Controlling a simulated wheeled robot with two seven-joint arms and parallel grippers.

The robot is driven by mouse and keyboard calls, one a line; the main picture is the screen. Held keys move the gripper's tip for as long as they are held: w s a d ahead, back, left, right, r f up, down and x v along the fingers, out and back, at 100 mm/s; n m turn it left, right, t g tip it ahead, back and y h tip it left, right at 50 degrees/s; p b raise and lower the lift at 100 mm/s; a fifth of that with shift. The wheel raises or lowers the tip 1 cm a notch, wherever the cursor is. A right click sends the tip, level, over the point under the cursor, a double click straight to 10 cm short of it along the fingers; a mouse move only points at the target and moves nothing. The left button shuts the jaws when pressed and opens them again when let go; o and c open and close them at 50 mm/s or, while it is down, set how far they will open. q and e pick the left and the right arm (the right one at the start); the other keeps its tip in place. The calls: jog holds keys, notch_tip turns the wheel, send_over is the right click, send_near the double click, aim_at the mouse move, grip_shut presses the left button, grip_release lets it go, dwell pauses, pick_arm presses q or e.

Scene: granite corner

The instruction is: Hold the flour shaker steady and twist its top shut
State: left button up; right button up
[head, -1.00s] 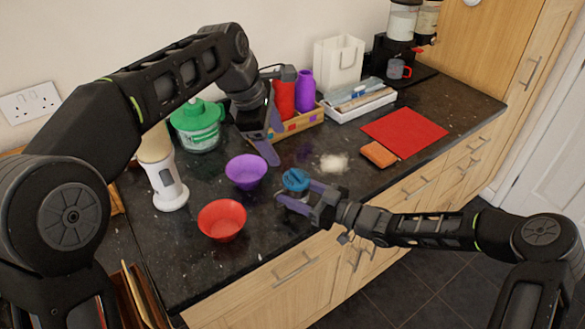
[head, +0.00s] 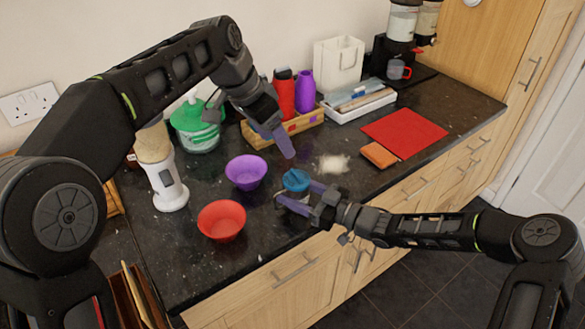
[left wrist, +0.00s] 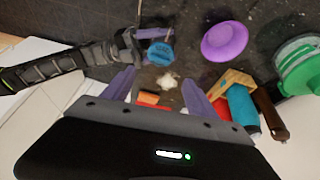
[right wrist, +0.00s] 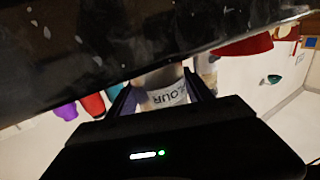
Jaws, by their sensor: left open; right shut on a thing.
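The flour shaker, with a blue top (head: 296,179), stands near the counter's front edge. Its pale body with lettering that reads "OUR" shows in the right wrist view (right wrist: 165,97). My right gripper (head: 294,200) is shut on the shaker's body from the front right. My left gripper (head: 285,142) is open and empty, above the counter behind the shaker. In the left wrist view the blue top (left wrist: 160,53) lies beyond the spread fingers (left wrist: 160,88), apart from them. The shaker's lower body is mostly hidden by the right fingers in the head view.
A purple bowl (head: 246,171) and a red bowl (head: 222,220) stand left of the shaker. A wooden crate (head: 258,136) with bottles, an orange sponge (head: 379,155) and a red mat (head: 404,132) are farther back.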

aim_at(296, 174)
pick_arm(q)
jog(key=shift+m, duration=0.6)
jog(key=x, duration=1.2)
jog(key=shift+d, duration=0.1)
jog(key=shift+c, duration=0.5)
jog(key=c, duration=1.3)
